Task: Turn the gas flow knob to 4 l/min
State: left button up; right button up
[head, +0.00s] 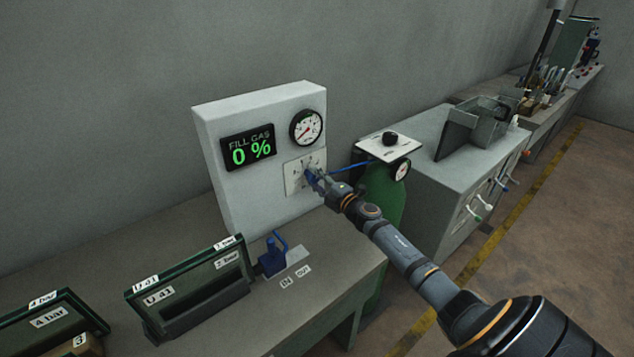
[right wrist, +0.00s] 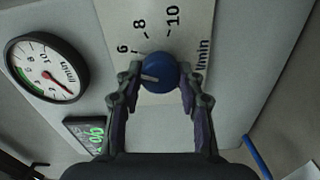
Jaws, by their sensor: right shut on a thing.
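The blue gas flow knob (right wrist: 160,73) sits on a white scale plate (right wrist: 184,28) marked 6, 8, 10 and l/min. A white pointer line on the knob points left in the right wrist view, a little below the 6; the lower numbers are hidden. My right gripper (right wrist: 161,88) is shut on the knob, a finger on each side. In the head view my right gripper (head: 318,180) reaches the plate (head: 292,178) on the white panel. The round gauge (right wrist: 46,68) has a red needle; it also shows in the head view (head: 306,127). My left gripper is out of view.
A display (head: 248,147) reads FILL GAS 0 %. A green gas cylinder (head: 381,190) with a regulator plate (head: 390,147) and blue hose stands right of the panel. A framed holder (head: 190,288) and blue valve (head: 271,260) are on the bench (head: 335,262).

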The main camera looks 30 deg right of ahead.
jog(key=n+b, duration=0.1)
jog(key=n, duration=0.3)
jog(key=shift+f+n, duration=0.1)
jog(key=shift+n, duration=0.2)
jog(key=shift+n+b, duration=0.35)
jog(key=shift+n, duration=1.55)
jog(key=o, duration=1.2)
jog(key=shift+r, duration=0.2)
